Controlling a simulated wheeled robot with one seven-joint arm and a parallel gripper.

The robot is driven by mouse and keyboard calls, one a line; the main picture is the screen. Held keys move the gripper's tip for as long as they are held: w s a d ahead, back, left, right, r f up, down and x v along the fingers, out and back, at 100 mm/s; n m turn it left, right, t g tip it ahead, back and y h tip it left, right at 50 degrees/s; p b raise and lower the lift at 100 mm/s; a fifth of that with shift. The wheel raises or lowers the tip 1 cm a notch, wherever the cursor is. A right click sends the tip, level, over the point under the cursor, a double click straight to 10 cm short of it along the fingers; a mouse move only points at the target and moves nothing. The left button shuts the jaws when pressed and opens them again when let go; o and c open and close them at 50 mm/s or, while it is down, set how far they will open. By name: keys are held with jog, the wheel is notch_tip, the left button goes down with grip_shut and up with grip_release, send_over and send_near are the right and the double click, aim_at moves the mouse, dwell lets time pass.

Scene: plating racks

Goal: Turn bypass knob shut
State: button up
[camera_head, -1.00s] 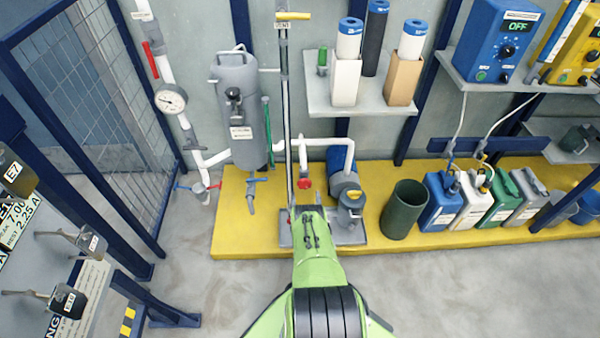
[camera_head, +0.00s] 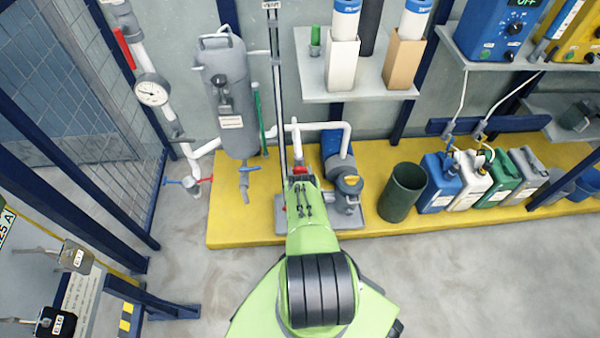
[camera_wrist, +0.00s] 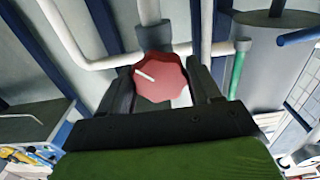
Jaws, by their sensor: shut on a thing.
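The red bypass knob (camera_wrist: 160,80) is lobed, with a white pointer mark on its face. It sits on a grey fitting below a white vertical pipe. In the wrist view the mark points to the upper left. My gripper (camera_wrist: 163,88) has one dark finger on each side of the knob and is shut on it. In the head view only a sliver of the red knob (camera_head: 299,170) shows above my green arm, which hides the fingers.
A grey filter vessel (camera_head: 228,95) and a blue pump (camera_head: 338,160) stand beside the knob on a yellow plinth (camera_head: 225,225). A dark green bucket (camera_head: 402,192) and several canisters stand to the right. A pressure gauge (camera_head: 152,90) is at left.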

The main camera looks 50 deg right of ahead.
jog(key=n, duration=0.5)
jog(key=o, duration=1)
